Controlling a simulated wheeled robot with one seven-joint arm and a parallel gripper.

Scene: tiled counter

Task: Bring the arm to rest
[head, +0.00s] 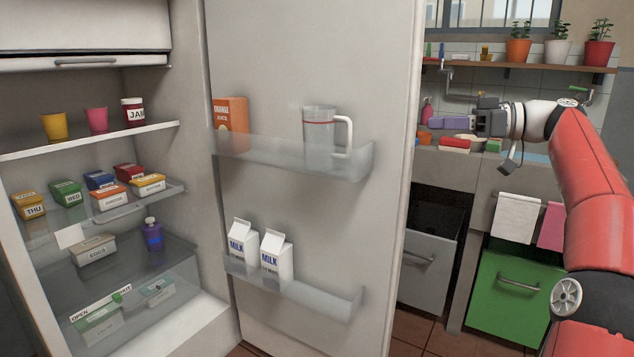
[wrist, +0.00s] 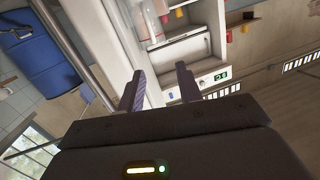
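My arm (head: 595,180) is red with a pale wrist and stands at the right of the head view, to the right of the open fridge door (head: 385,200). My gripper (head: 440,123) is raised, in front of the sink area in the picture, and points left. In the wrist view my gripper (wrist: 159,76) has its two purple-grey fingers apart, with nothing between them. The wrist view is tilted and shows the room and the fridge beyond the fingers.
The open fridge (head: 150,145) holds cups, a jam jar and several small boxes. Its door shelves carry an orange carton (head: 232,125), a clear pitcher (head: 318,135) and two milk cartons (head: 242,245). Potted plants (head: 518,48) stand on a wall shelf. A green cabinet door (head: 512,310) is below the counter.

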